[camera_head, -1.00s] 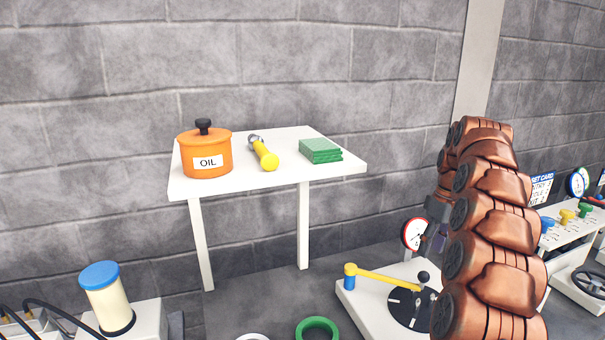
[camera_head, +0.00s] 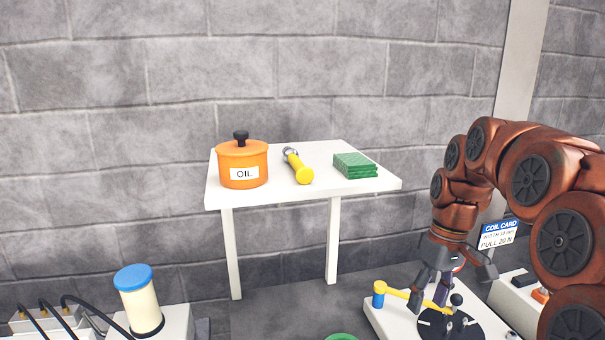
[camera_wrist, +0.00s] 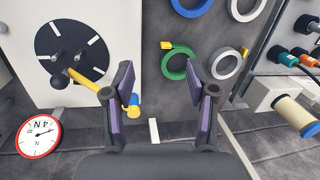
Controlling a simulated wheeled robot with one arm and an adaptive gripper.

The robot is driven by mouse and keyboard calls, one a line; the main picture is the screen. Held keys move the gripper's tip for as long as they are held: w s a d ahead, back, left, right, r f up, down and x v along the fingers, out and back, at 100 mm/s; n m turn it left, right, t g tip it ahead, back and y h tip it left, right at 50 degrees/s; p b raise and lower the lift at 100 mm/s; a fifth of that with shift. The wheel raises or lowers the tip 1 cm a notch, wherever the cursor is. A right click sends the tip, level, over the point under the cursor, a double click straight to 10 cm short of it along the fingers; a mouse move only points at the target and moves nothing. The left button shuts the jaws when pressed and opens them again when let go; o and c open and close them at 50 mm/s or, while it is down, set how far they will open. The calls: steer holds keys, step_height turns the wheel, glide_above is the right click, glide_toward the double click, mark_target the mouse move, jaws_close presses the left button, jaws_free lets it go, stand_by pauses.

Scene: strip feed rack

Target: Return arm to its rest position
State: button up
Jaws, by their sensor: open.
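My gripper (camera_head: 430,296) points down at the end of my copper-coloured arm, at the right of the head view. It appears above or close to a white panel (camera_head: 385,316) with a yellow lever (camera_head: 396,292) and a black dial (camera_head: 462,327). In the wrist view, the two purple-padded fingers of my gripper (camera_wrist: 162,82) stand wide apart with nothing between them. I cannot tell whether a finger touches the lever.
A white table (camera_head: 300,201) holds an orange oil pot (camera_head: 242,165), a yellow-handled tool (camera_head: 298,166) and green pads (camera_head: 355,165). A blue-capped cylinder (camera_head: 140,300) stands at lower left. A green ring (camera_wrist: 180,93) lies with several others. A red-rimmed gauge (camera_wrist: 39,134) is near the panel.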

steer(key=s+a+f+m, duration=0.1)
steer(key=s+f, duration=0.2)
steer(key=s, duration=0.6)
steer(key=s+a+f+m+h, duration=0.1)
steer(key=s+a+f+m, duration=0.1)
steer(key=s, duration=0.7)
steer(key=s+a+f+m, duration=0.1)
steer(key=s+f, duration=0.3)
steer(key=s, duration=0.5)
steer(key=shift+s+a+h, duration=0.2)
steer(key=shift+a+h, duration=0.1)
steer(key=shift+a, duration=0.45)
